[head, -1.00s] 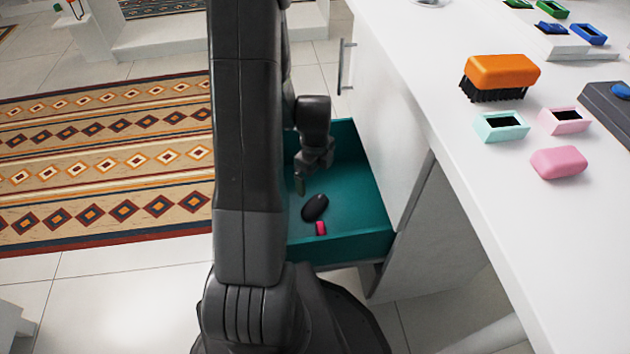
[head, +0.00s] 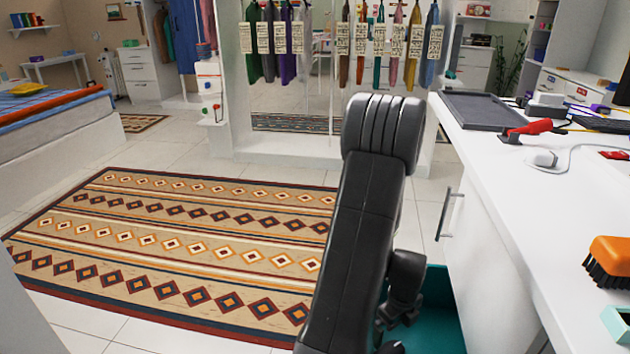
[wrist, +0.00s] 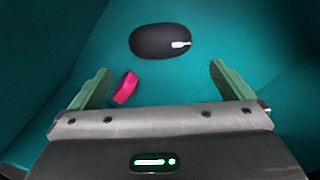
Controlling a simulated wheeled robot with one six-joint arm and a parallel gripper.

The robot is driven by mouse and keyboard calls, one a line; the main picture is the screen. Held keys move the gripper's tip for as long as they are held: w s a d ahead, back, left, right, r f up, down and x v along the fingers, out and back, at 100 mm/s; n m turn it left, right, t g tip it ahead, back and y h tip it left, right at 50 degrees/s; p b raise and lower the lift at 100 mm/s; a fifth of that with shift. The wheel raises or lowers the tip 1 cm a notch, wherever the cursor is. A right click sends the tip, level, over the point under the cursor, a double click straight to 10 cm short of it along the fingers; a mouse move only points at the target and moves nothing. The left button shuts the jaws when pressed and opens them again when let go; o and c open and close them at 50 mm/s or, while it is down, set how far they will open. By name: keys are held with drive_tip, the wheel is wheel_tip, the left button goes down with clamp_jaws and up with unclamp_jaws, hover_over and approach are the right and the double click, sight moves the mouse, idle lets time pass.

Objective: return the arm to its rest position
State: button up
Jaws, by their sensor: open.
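My gripper (wrist: 162,82) is open and empty in the wrist view, its two green fingers spread apart. It points down into the teal drawer (wrist: 235,25). A black computer mouse (wrist: 150,40) lies on the drawer floor beyond the fingers. A small pink object (wrist: 125,88) lies beside the left finger; I cannot tell whether they touch. In the head view my arm (head: 355,240) hangs down beside the open drawer (head: 440,310), with the gripper low at the bottom edge and partly hidden by the arm.
A white counter (head: 520,200) with a door handle (head: 448,213) stands right of my arm. On it are an orange brush (head: 610,262), a grey tray (head: 482,110) and a red-handled tool (head: 528,130). Hanging clothes (head: 290,45) are ahead. A patterned rug (head: 190,240) covers open floor at left.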

sight(390, 350)
wheel_tip(390, 350, down, 9)
drive_tip(key=shift+f+b, duration=0.1)
drive_tip(key=shift+b, duration=1.15)
drive_tip(key=shift+r+p, duration=0.55)
drive_tip(key=shift+r, duration=0.2)
drive_tip(key=shift+f, duration=0.1)
drive_tip(key=shift+f+b, duration=0.65)
wheel_tip(390, 350, up, 15)
drive_tip(key=p, duration=0.5)
wheel_tip(390, 350, down, 16)
drive_tip(key=b, duration=0.5)
drive_tip(key=shift+r, duration=0.25)
wheel_tip(390, 350, up, 24)
drive_tip(key=p, duration=1.7)
